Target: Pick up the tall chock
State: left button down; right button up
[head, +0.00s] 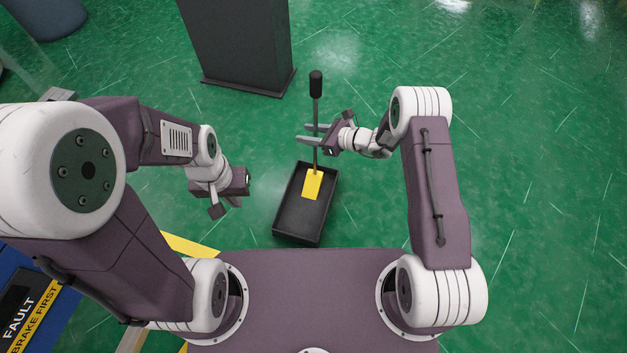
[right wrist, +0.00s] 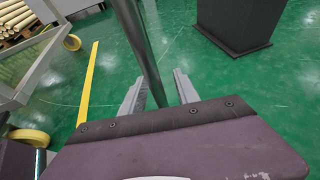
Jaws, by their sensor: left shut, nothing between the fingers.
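The tall chock has a yellow block (head: 312,184) at its foot and a long upright grey rod with a black grip (head: 316,84) on top. Its foot rests in a black tray (head: 278,218) on the floor. My right gripper (head: 316,133) is open, with one finger on each side of the rod. In the right wrist view the rod (right wrist: 142,50) passes between the fingers (right wrist: 158,95), with gaps beside it. The yellow foot is hidden there. My left gripper (head: 246,181) is shut and empty, left of the tray; its fingertips are hard to see.
A dark grey cabinet (head: 240,45) stands behind the tray. In the right wrist view, a rack of wrapped rolls (right wrist: 25,18) and a wheeled frame (right wrist: 30,75) stand at left. The green floor at right is clear.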

jog(key=shift+a, duration=0.1)
grip_shut()
dwell(1.2)
jog(key=shift+r, duration=0.1)
